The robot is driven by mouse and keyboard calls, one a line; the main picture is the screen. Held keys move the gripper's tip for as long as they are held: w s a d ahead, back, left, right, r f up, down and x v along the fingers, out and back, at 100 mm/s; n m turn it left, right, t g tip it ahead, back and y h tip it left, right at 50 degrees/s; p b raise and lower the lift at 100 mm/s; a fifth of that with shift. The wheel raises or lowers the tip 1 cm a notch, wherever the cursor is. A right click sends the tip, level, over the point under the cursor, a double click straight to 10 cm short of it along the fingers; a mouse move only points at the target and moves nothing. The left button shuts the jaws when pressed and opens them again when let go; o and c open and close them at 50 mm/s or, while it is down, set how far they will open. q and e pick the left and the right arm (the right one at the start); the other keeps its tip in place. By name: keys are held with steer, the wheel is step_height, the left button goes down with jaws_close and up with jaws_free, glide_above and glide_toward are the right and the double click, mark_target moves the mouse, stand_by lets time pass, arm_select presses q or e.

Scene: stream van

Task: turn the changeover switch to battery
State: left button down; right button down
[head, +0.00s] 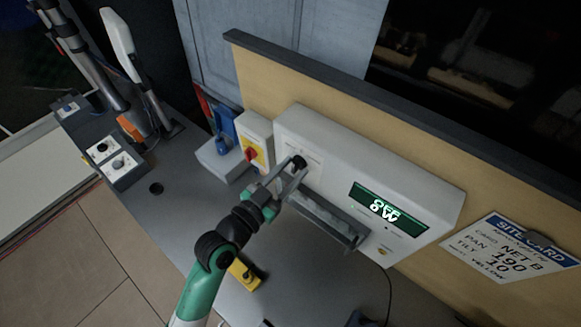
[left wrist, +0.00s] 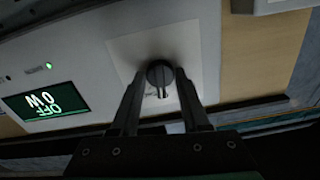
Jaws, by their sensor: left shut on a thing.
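The changeover switch is a black round knob (head: 299,162) on the left part of a white wall unit (head: 350,160). In the left wrist view the knob (left wrist: 160,73) sits on a pale square plate (left wrist: 135,50), and its pointer bar faces down in that picture. My left gripper (head: 292,170) is at the knob, with its fingers (left wrist: 161,85) on either side, shut on it. The switch position labels are too small to read. My right gripper is not in view.
A yellow box with a red rotary switch (head: 251,154) stands just left of the white unit. A grey ledge (head: 330,222) juts out below the knob. A yellow box (head: 244,274) lies on the grey counter (head: 185,205). A site card (head: 510,247) hangs at right.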

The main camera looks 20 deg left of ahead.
arm_select(q)
steer(key=n+p, duration=0.2)
steer(key=n, duration=0.3)
steer(key=shift+r+n, duration=0.1)
steer(key=shift+n, duration=0.3)
steer(key=n+p, duration=0.2)
steer(key=n, duration=0.2)
steer(key=shift+d+n, duration=0.1)
steer(key=shift+n, duration=0.2)
steer(key=shift+c, duration=2)
jaws_free()
